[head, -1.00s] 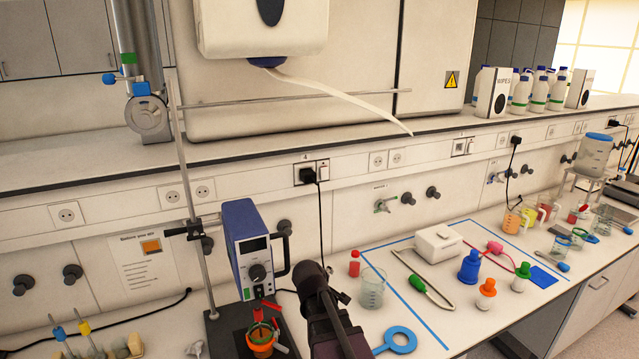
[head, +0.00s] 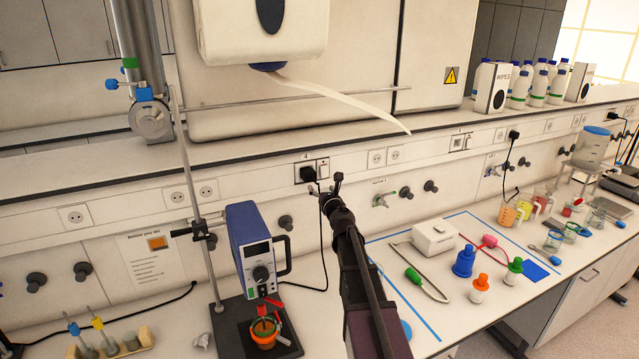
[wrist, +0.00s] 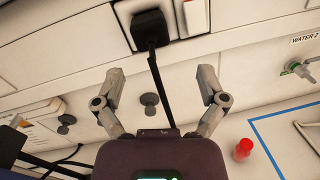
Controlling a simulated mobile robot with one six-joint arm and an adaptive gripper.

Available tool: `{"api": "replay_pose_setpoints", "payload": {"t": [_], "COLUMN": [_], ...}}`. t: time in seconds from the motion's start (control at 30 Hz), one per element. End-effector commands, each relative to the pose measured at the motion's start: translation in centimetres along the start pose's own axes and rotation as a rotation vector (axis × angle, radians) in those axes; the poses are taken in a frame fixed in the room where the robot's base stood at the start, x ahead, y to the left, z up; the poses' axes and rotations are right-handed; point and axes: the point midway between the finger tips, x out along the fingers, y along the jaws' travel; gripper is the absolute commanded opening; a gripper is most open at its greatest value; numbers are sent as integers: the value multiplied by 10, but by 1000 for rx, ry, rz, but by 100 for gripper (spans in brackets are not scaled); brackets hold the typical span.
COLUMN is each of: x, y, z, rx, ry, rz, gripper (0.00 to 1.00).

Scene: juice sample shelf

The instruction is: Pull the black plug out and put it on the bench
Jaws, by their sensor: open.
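The black plug (head: 308,173) sits in a wall socket above the bench (head: 180,312), beside a white switch (head: 323,169). Its black cord hangs down behind my arm. In the wrist view the plug (wrist: 150,30) is at the top, with the cord running down between my fingers. My gripper (head: 325,184) is open and empty, just below and right of the plug in the head view. In the wrist view its fingertips (wrist: 162,73) are spread on both sides of the cord, short of the plug. I see no contact.
A blue instrument (head: 252,250) and a metal stand (head: 198,200) are left of my arm. Right of it, a blue-taped area holds a white box (head: 435,238) and coloured bottles. Black wall knobs (head: 286,223) stick out. A red-capped vial (wrist: 243,148) stands on the bench.

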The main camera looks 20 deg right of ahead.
Motion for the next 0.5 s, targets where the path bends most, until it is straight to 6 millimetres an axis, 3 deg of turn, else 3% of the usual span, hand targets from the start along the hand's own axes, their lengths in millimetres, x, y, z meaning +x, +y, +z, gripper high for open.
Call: {"api": "replay_pose_setpoints", "payload": {"t": [0.2,0.5], "x": [8,8], "y": [4,5], "z": [3,2], "rx": [-179,-198], "ry": [30,33], "rz": [93,104], "gripper": [91,91]}}
